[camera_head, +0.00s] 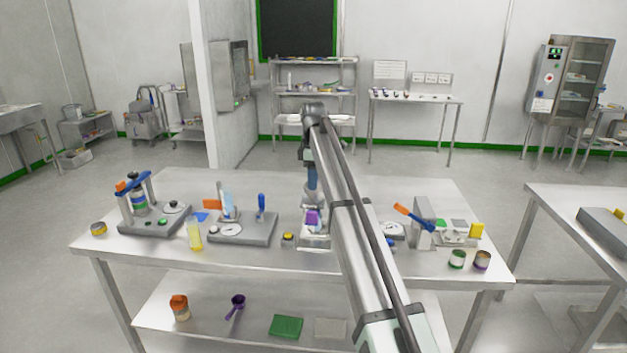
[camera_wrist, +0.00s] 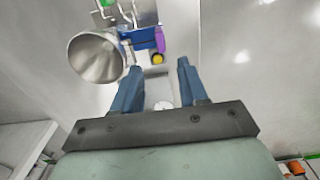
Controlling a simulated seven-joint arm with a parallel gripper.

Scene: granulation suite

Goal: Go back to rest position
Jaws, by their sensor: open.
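In the head view my arm reaches out over the middle of the steel table (camera_head: 130,252). In the wrist view a shiny metal cone or bowl (camera_wrist: 95,58) lies just left of the fingers, close to a blue and purple part (camera_wrist: 143,40). I cannot tell whether they touch.
A lower shelf (camera_head: 255,318) holds several items. Free floor lies behind.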

